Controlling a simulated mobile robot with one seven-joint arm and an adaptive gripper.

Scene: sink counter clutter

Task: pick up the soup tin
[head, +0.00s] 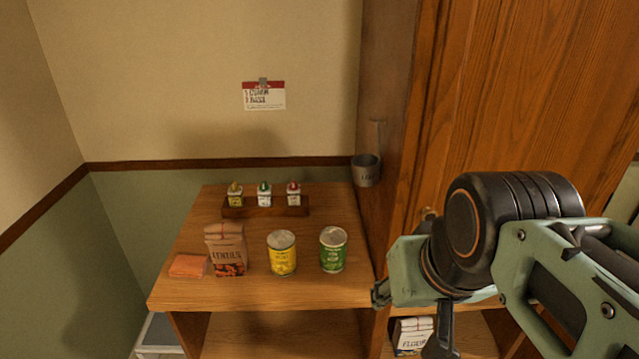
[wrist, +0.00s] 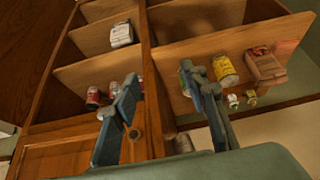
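A yellow tin (head: 282,254) and a green tin (head: 333,250) stand upright and apart on the wooden counter; their labels are too small to read, so I cannot tell which is the soup tin. Red tins (wrist: 93,97) show on a lower shelf there. My gripper (wrist: 160,78) is open and empty, its fingers wide apart. In the head view it is right of the counter, apart from the tins.
A paper bag (head: 226,250) and an orange cloth or sponge (head: 188,265) are left of the tins. A wooden rack (head: 265,211) with small bottles stands behind. A tall wooden cabinet (head: 470,110) borders the right, with a grey cup (head: 366,171) on its side. A flour bag (head: 412,335) sits below.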

